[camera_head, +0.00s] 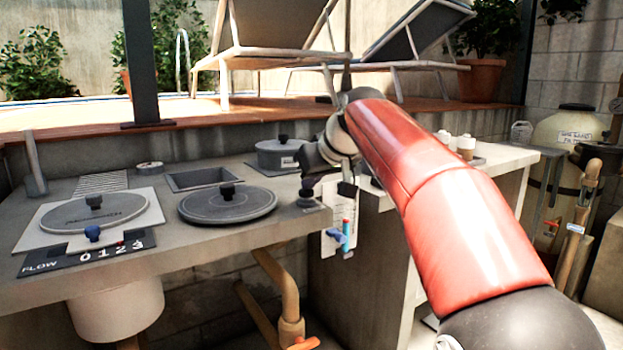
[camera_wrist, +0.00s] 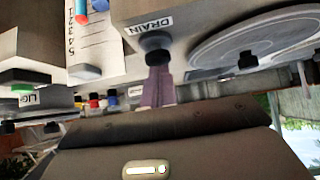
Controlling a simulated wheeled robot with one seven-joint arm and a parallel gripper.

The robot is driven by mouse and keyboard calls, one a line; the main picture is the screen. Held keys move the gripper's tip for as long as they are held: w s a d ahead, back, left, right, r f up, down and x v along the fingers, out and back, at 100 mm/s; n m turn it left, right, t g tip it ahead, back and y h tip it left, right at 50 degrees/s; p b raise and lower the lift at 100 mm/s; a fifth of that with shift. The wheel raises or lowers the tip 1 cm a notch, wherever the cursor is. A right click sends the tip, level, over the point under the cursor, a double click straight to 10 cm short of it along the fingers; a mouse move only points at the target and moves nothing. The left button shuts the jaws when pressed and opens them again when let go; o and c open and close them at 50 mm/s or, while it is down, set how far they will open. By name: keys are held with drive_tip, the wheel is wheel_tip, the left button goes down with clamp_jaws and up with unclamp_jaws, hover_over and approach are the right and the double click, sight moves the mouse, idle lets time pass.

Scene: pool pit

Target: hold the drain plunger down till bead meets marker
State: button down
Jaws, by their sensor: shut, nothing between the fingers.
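The drain plunger is a dark round knob (camera_head: 307,199) at the front right corner of the stone counter. In the wrist view the plunger (camera_wrist: 155,46) stands beside a DRAIN label (camera_wrist: 151,25). My gripper (camera_head: 307,186) is shut and empty, pointing down right over the plunger. In the wrist view its fingertips (camera_wrist: 156,70) meet the knob's outline; I cannot tell whether they press it. A white gauge plate (camera_head: 330,246) hangs on the counter's front, with a red and blue tube (camera_head: 346,233) and a blue piece beside it. Which parts are bead and marker is unclear.
A round grey lid (camera_head: 228,203) with a black knob lies left of the plunger. A FLOW dial plate (camera_head: 87,251) with a blue knob is further left. A lidded pot (camera_head: 281,155) stands behind. Pipes run under the counter.

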wheel_tip(320, 180, up, 4)
drive_tip(key=p, duration=0.3)
drive_tip(key=shift+p, duration=0.3)
drive_tip(key=v, duration=1)
drive_tip(key=s+d+f+m+h, duration=0.1)
drive_tip(key=s+d+f, duration=0.3)
drive_tip(key=s+f, duration=0.5)
drive_tip(key=s+d+f+m+g+h, duration=0.1)
drive_tip(key=s+d+f+m+h, duration=0.1)
drive_tip(key=s+d+f, duration=0.3)
drive_tip(key=s+d+f+m+g+h, duration=0.1)
drive_tip(key=s+d+f+m+h, duration=0.1)
drive_tip(key=s+f, duration=1.1)
wheel_tip(320, 180, down, 5)
drive_tip(key=d+m, duration=0.1)
drive_tip(key=d, duration=0.1)
drive_tip(key=shift+s+d+m, duration=0.2)
drive_tip(key=shift+d+m, duration=0.05)
drive_tip(key=shift+m, duration=0.15)
